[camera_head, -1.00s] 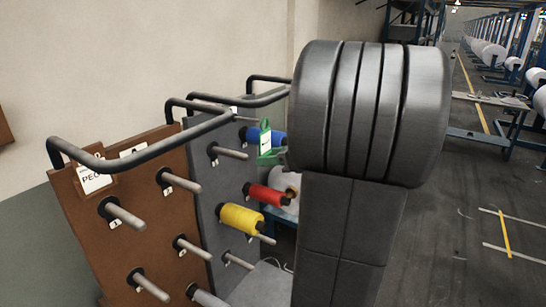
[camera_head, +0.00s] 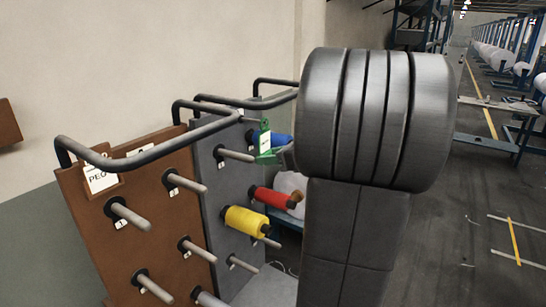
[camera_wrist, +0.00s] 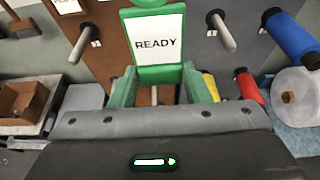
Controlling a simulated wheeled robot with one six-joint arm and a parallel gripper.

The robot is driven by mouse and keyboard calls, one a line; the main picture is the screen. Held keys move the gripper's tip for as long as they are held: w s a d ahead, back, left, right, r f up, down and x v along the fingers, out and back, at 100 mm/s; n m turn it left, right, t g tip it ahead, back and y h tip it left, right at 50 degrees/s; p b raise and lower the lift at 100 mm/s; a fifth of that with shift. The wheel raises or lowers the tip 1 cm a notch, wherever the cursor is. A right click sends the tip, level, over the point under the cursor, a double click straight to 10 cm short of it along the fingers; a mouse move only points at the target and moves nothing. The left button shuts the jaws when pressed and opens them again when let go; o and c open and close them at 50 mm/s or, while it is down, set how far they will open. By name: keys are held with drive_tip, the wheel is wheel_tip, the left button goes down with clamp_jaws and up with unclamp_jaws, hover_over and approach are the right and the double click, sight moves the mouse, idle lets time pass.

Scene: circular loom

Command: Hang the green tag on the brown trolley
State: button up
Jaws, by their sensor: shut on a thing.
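The green tag (camera_head: 265,142) has a white label; in the wrist view the tag (camera_wrist: 157,72) reads READY. My gripper (camera_wrist: 162,90) is shut on its lower part and holds it upright. In the head view my arm hides most of the gripper. The brown trolley (camera_head: 150,220) stands at the left, with a brown panel, several grey pegs and a black top rail. In the head view the tag is to the right of the brown panel, in front of the grey panel, apart from both. In the wrist view, part of the brown panel (camera_wrist: 108,45) shows behind the tag.
A grey trolley (camera_head: 208,185) stands right behind the brown one, with yellow (camera_head: 245,220), red (camera_head: 272,198) and blue (camera_head: 283,141) spools near its pegs. A white PEG label (camera_head: 100,180) hangs at the brown panel's upper left. Open floor (camera_head: 470,230) lies at the right.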

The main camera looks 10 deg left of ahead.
drive_tip(key=shift+w+a, duration=0.1)
drive_tip(key=shift+a, duration=0.1)
drive_tip(key=shift+f+b, duration=0.3)
drive_tip(key=shift+b, duration=0.3)
idle(0.4)
drive_tip(key=o, duration=1.1)
drive_tip(key=shift+o, duration=0.2)
drive_tip(key=shift+r, duration=0.1)
drive_tip(key=v, duration=0.9)
drive_tip(key=shift+f, duration=0.4)
